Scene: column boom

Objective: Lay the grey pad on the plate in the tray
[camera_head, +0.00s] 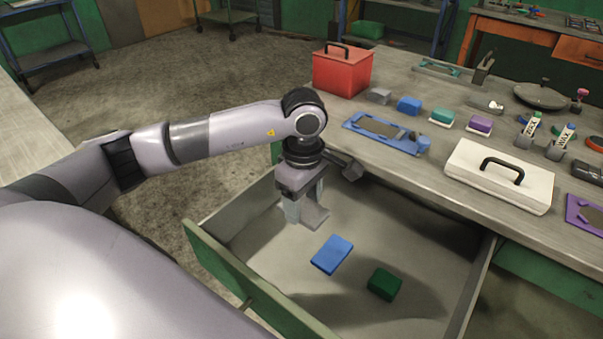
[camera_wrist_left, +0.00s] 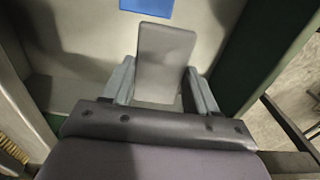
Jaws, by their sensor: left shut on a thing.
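My left gripper (camera_head: 303,208) points down inside the open drawer. It is shut on a grey pad (camera_head: 315,217), which also shows between the fingers in the left wrist view (camera_wrist_left: 165,55). The pad appears to be above the drawer floor; contact is hard to tell. A blue tray (camera_head: 353,122) with a brownish-grey plate (camera_head: 378,126) lies on the bench, behind and right of the gripper. A purple tray (camera_head: 578,216) is partly cut off at the right edge. My right gripper is not in view.
The drawer (camera_head: 235,282) also holds a blue pad (camera_head: 332,254) and a green pad (camera_head: 385,284). On the bench stand a red toolbox (camera_head: 342,73), a white case (camera_head: 485,178) and several coloured blocks. The bench's front edge lies between drawer and blue tray.

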